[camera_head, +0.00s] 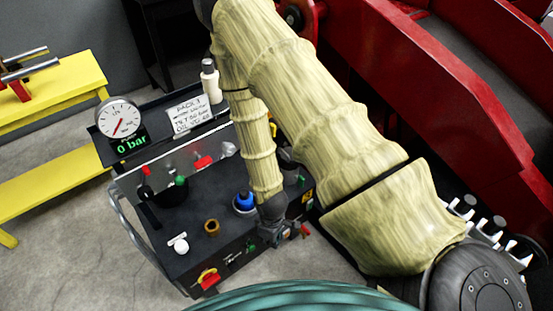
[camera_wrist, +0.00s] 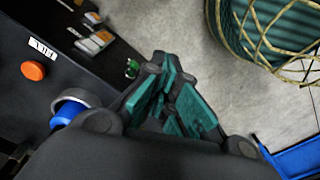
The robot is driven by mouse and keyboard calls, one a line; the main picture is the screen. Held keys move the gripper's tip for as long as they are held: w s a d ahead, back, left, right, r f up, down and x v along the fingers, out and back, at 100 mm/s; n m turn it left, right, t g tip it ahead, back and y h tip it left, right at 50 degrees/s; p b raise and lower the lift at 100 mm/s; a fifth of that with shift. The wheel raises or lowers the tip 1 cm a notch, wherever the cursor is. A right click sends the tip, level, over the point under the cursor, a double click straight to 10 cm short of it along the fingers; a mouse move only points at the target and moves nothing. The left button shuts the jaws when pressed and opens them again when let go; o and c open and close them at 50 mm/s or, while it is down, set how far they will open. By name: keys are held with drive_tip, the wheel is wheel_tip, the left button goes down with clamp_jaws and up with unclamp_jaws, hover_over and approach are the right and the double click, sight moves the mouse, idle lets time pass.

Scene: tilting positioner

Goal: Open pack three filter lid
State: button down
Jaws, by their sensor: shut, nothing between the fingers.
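A dark hydraulic pack (camera_head: 200,262) stands at lower left, with several fittings on its top. A blue round cap (camera_head: 244,200) in a grey ring sits near its right end. It also shows at the left of the wrist view (camera_wrist: 68,113). A brown cap (camera_head: 211,227) and a white-topped fitting (camera_head: 180,243) are nearer the front. I cannot tell for certain which is the filter lid. My gripper (camera_head: 288,231) is at the pack's right front edge, right of the blue cap and apart from it. In the wrist view its teal-padded fingers (camera_wrist: 168,82) are shut and empty, over floor.
A sign (camera_head: 190,115) seems to read PACK 1. A gauge (camera_head: 119,117) has a display reading 0 bar. A clear panel (camera_head: 215,148) stands along the pack's back. A red-yellow switch (camera_head: 208,278) is on the front. Red machinery (camera_head: 420,80) fills the right.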

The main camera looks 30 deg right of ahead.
drive_tip(key=w+d+r+n+h+b, duration=0.1)
drive_tip(key=w+d+r+n+b, duration=0.1)
drive_tip(key=w+d+r+n, duration=0.45)
drive_tip(key=w+d+r+n+h+b, duration=0.1)
drive_tip(key=w+d+r+n+b, duration=0.15)
drive_tip(key=w, duration=0.75)
drive_tip(key=w+d+r+n+h+b, duration=0.1)
drive_tip(key=w+d+r+n+b, duration=0.15)
drive_tip(key=w+d+r, duration=0.4)
drive_tip(key=w+d+f+n+p, duration=0.1)
drive_tip(key=w+d+f, duration=0.1)
drive_tip(key=f, duration=0.6)
drive_tip(key=shift+w+d+f, duration=0.2)
drive_tip(key=shift+d+f, duration=0.05)
drive_tip(key=shift+d, duration=0.25)
drive_tip(key=shift+r+p, duration=0.2)
drive_tip(key=shift+p, duration=0.3)
drive_tip(key=shift+d+r, duration=0.1)
drive_tip(key=shift+d, duration=0.1)
